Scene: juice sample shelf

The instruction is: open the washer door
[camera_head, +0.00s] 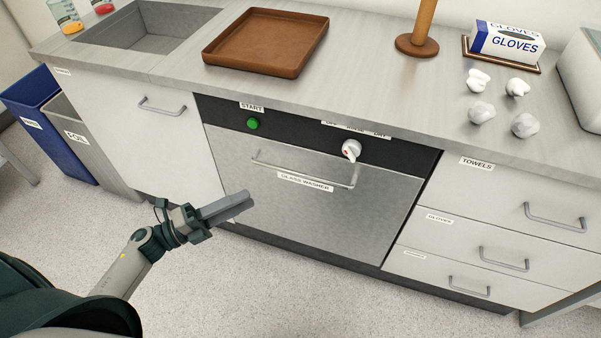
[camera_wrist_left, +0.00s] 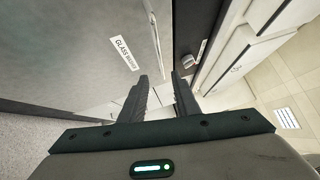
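The glass washer door (camera_head: 290,205) is a flat steel panel under a black control strip. It is closed, flush with the cabinet fronts. Its horizontal bar handle (camera_head: 305,178) runs across the upper part, above a "GLASS WASHER" label. My left gripper (camera_head: 246,201) is in front of the door's lower left part, below and left of the handle, and holds nothing. In the left wrist view, its two fingers (camera_wrist_left: 160,86) are apart with an empty gap between them, and the door panel (camera_wrist_left: 75,50) fills the upper left. My right gripper is not in view.
A green start button (camera_head: 252,123) and a white knob (camera_head: 351,149) sit on the control strip. A cabinet (camera_head: 150,140) stands left of the washer and towel and glove drawers (camera_head: 500,210) stand right. Blue and grey bins (camera_head: 45,125) are far left. The floor in front is clear.

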